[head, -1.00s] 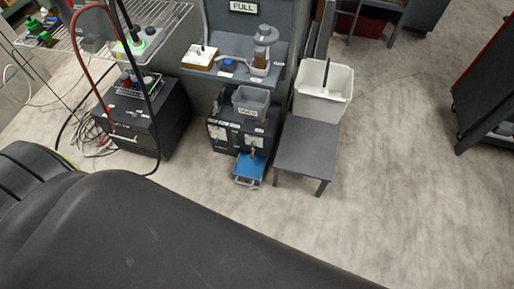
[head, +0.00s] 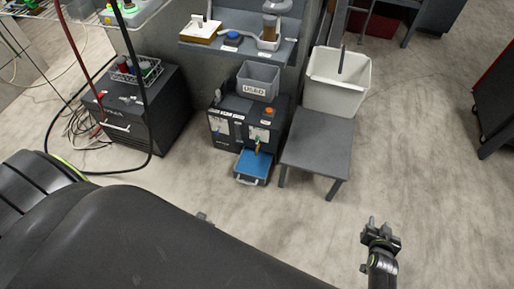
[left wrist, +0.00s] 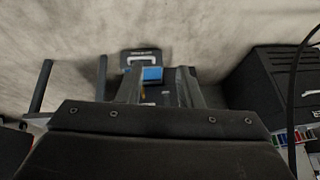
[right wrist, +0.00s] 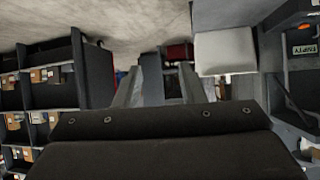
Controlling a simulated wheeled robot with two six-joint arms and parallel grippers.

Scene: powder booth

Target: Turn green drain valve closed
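The black machine (head: 228,125) stands on the floor with a small brass-coloured drain tap (head: 258,146) on its front, above a blue tray (head: 252,165). The tap's handle is too small to make out clearly, and I cannot tell its turn position. The left wrist view shows the blue tray (left wrist: 152,73) upside down between the fingers of my left gripper (left wrist: 158,85), which is open, empty and apart from the tap. In the head view mostly my own dark body hides the left arm. My right gripper (head: 378,228) is open and empty over the floor at lower right, away from the machine.
A grey USED bin (head: 259,77) sits on the machine. A black unit (head: 150,112) with hoses stands to the left. The floor in front and at right is clear.

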